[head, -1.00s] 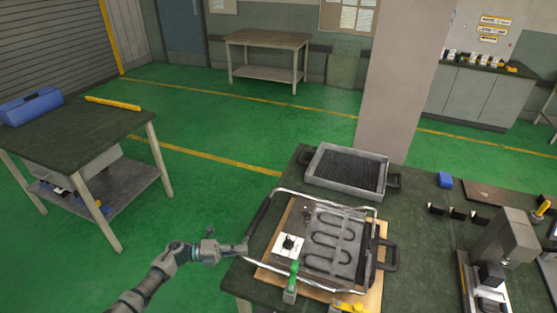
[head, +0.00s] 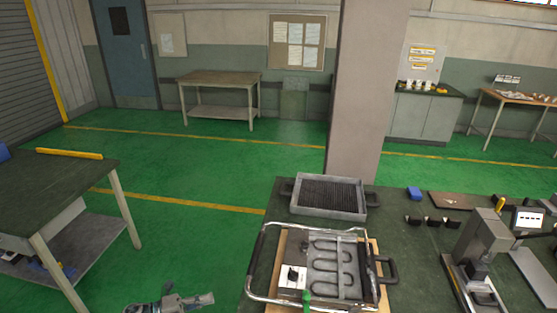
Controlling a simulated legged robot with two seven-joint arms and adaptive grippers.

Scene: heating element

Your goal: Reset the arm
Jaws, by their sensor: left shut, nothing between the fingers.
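My left gripper (head: 202,299) shows at the bottom of the head view, left of the workbench and apart from it. It is shut and empty, and most of its arm is below the picture. The heating element (head: 332,268) is a dark winding coil on a plate, inside a metal-tube frame (head: 253,270) on the workbench (head: 400,240). A white panel with a black knob (head: 292,277) sits at its left side. My right gripper is not in view.
A grey tray with a dark ribbed grid (head: 330,194) stands behind the frame. A grey machine (head: 480,245), small black blocks (head: 431,221) and a blue box (head: 414,193) stand to the right. A dark-topped table (head: 60,195) is at left, with green floor (head: 190,235) between.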

